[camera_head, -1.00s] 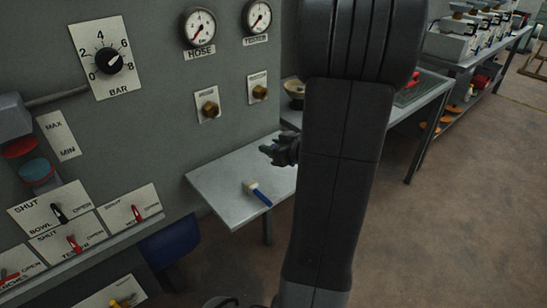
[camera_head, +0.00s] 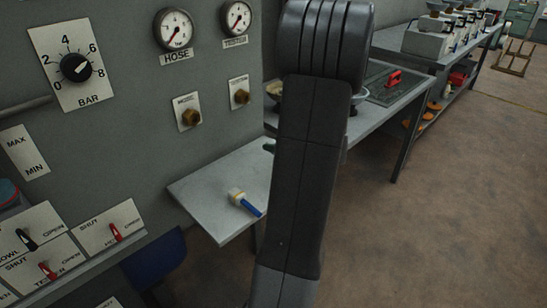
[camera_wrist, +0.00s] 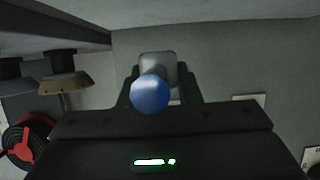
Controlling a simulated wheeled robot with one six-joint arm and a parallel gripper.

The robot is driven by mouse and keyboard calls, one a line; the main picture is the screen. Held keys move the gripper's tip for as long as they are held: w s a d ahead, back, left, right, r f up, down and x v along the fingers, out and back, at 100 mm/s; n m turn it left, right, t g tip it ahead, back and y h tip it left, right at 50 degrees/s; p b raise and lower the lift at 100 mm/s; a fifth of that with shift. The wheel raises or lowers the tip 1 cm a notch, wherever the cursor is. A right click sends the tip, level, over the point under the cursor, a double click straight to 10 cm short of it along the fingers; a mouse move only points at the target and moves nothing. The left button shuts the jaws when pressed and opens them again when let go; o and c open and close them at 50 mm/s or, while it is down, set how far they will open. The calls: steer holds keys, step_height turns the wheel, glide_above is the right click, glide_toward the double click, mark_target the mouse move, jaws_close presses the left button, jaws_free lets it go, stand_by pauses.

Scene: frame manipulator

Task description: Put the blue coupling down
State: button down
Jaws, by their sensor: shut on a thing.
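In the wrist view my gripper (camera_wrist: 158,75) is shut on the blue coupling (camera_wrist: 150,94). The coupling shows a round, shiny blue end towards the camera, with a pale grey block-like part behind it between the fingers. In the head view my arm hides the coupling and nearly all of the gripper; only a small dark bit shows at the arm's left edge, above the grey shelf table. I cannot tell how high the coupling is above any surface.
The grey shelf table (camera_head: 205,193) below the panel holds a brush (camera_head: 245,203) with a blue handle; its left part is otherwise bare. A bench (camera_head: 415,100) with a dark mat and red item (camera_head: 394,79) stands beyond. Gauges and brass fittings (camera_head: 191,118) are on the panel.

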step_height(320, 180, down, 4)
steer(key=shift+f, duration=0.1)
steer(key=shift+f+b, duration=0.55)
steer(key=shift+b, duration=0.9)
steer(key=c, duration=1.1)
jaws_free()
steer(key=shift+o, duration=0.2)
steer(key=r+p, duration=0.2)
steer(key=p, duration=0.1)
steer(key=b+v, duration=0.1)
steer(key=v, duration=1)
steer(key=shift+s+d+f, duration=0.25)
steer(key=shift+s+d, duration=0.1)
steer(key=shift+s, duration=0.05)
